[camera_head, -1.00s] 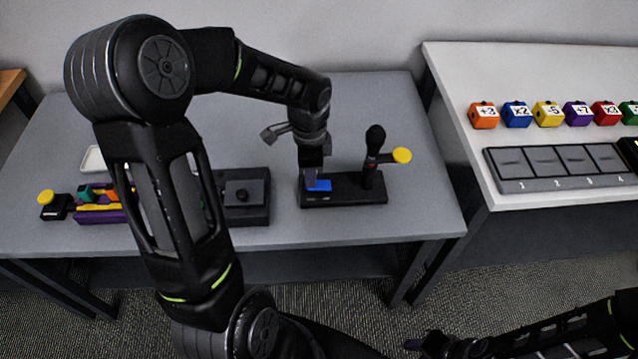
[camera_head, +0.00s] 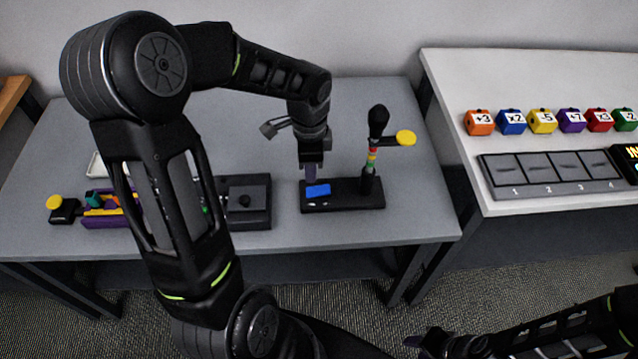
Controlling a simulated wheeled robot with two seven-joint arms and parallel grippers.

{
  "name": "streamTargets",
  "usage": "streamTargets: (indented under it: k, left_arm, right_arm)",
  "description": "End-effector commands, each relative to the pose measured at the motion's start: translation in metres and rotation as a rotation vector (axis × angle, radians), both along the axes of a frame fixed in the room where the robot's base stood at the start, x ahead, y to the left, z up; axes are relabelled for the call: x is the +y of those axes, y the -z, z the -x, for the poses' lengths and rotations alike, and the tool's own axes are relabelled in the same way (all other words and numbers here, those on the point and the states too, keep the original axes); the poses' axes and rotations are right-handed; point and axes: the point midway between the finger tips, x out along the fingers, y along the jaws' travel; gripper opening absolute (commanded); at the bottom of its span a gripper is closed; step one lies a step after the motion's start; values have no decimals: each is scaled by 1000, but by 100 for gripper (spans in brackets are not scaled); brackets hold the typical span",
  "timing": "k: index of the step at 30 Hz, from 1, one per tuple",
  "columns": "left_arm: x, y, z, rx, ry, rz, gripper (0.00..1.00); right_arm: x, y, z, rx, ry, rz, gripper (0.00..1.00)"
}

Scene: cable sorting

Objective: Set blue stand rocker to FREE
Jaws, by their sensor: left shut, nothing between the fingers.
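The blue rocker (camera_head: 318,191) sits on the left part of a black stand base (camera_head: 345,205) on the grey table. A black upright post (camera_head: 377,130) with coloured bands and a yellow disc (camera_head: 406,138) stands at the base's right end. My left gripper (camera_head: 311,178) points down right at the rocker's far edge; it is shut and empty, and I cannot tell if it touches the rocker. Small marks by the rocker are too small to read. My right gripper (camera_head: 425,343) is low at the bottom, away from the tables, its fingers too dark to judge.
A dark box with a knob (camera_head: 245,202) stands left of the stand. A purple holder (camera_head: 105,219) with coloured pieces and another yellow disc (camera_head: 54,202) lies further left, partly behind my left arm. A white table at right holds coloured cubes (camera_head: 510,122) and a numbered tray (camera_head: 545,188).

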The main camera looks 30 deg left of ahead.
Motion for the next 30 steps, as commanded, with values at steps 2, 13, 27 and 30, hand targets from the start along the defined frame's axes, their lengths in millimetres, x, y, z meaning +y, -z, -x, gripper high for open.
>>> streamTargets:
  k: [2, 13, 27, 30]
  left_arm:
    - [0, -11, 0, -1, 0, -1, 0]
    - [0, -24, 0, 0, -1, 0, 0]
    - [0, -24, 0, 0, -1, 0, 0]
    - [0, -24, 0, 0, -1, 0, 0]
  right_arm:
    - [0, -10, 0, 0, 0, 0, 36]
    - [0, -19, 0, 0, 0, 0, 36]
    - [0, -19, 1, 3, 0, 1, 36]
    - [0, -19, 1, 3, 0, 1, 36]
